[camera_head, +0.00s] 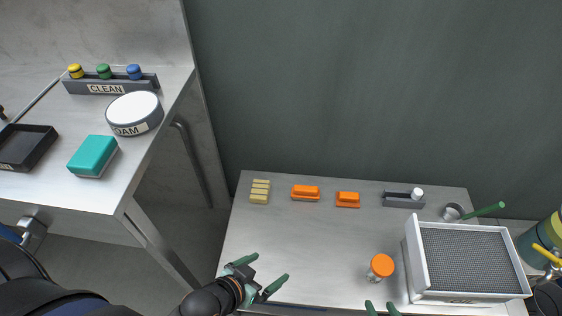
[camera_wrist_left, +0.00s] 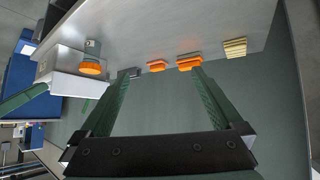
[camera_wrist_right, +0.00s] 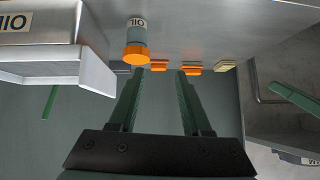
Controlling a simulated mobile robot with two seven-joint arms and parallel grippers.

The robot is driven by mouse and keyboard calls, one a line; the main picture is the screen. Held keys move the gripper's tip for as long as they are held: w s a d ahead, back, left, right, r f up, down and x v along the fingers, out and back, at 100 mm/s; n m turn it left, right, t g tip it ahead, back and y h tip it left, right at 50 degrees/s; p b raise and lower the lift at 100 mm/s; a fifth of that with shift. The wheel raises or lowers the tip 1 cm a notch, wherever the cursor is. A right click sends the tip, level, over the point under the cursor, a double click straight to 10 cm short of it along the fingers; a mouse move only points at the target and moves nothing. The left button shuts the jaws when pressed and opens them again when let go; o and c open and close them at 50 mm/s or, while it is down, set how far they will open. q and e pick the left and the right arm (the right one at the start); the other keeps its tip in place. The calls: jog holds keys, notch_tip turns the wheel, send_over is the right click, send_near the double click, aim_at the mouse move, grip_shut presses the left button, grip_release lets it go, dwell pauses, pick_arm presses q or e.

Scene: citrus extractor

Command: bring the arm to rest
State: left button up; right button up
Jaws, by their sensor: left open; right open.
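My left gripper (camera_head: 262,279) is open and empty over the near left part of the grey table (camera_head: 310,245) in the head view. Its parted green fingers also show in the left wrist view (camera_wrist_left: 155,100). My right gripper (camera_head: 381,308) shows only its green fingertips at the bottom edge of the head view, near the orange-capped jar (camera_head: 380,266). The right wrist view (camera_wrist_right: 160,100) shows its fingers apart with nothing between them. The jar also shows in the right wrist view (camera_wrist_right: 136,45), upside down in the picture.
Two orange blocks (camera_head: 305,192) (camera_head: 347,199), a stack of yellow pieces (camera_head: 260,191) and a grey holder (camera_head: 403,199) line the table's back. A white-framed mesh tray (camera_head: 465,258) stands at right. A side counter (camera_head: 60,190) holds a teal sponge (camera_head: 92,156) and round container (camera_head: 134,112).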

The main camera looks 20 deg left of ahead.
pick_arm(q)
notch_tip(320, 180, up, 11)
jog(key=s+a+p, duration=0.1)
jog(key=a+p, duration=0.2)
jog(key=p, duration=1)
jog(key=shift+s+y, duration=0.2)
jog(key=shift+y, duration=0.2)
pick_arm(e)
jog(key=s+d+r, duration=0.1)
jog(key=d+r, duration=0.2)
jog(key=r, duration=0.7)
jog(key=shift+s+r+m+h, duration=0.35)
jog(key=shift+r+m+h, duration=0.05)
